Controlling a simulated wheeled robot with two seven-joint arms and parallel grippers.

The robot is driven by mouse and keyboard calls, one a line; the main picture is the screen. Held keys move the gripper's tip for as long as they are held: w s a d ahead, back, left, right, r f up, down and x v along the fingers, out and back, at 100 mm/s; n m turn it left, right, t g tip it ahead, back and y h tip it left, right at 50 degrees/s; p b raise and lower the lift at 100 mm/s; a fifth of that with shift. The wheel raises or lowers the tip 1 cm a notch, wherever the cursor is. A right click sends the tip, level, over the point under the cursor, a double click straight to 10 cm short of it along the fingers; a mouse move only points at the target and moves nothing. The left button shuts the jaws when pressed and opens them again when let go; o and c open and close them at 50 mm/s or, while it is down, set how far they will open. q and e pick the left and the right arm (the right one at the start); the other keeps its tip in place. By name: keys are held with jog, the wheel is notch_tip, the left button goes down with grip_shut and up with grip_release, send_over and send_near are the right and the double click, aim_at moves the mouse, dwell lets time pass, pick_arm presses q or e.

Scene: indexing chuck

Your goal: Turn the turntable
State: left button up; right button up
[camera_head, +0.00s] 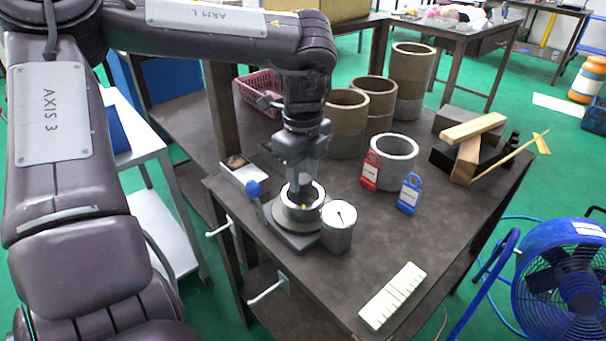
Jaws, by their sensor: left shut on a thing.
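The turntable (287,218) is a round metal chuck with a light ring on top. It sits on a dark grey base plate (293,240) near the left edge of the workbench, with a blue ball-topped lever (253,188) at its left side. My left gripper (303,196) points straight down at the turntable, its fingertips inside or at the ring. It is shut on the turntable; the fingers hide the exact contact, and a small yellow spot shows beside them. My right gripper is not in view.
A grey metal cylinder (339,228) stands close at the turntable's right. Brown cylinders (347,122) stand behind. A pale ruler-like block (392,296) lies at the front; bench space between is clear.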

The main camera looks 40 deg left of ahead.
pick_arm(q)
jog(key=shift+n, duration=0.7)
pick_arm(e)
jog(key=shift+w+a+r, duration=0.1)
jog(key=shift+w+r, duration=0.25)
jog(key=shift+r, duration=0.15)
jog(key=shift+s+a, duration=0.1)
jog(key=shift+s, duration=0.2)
pick_arm(q)
jog(key=shift+w, duration=0.1)
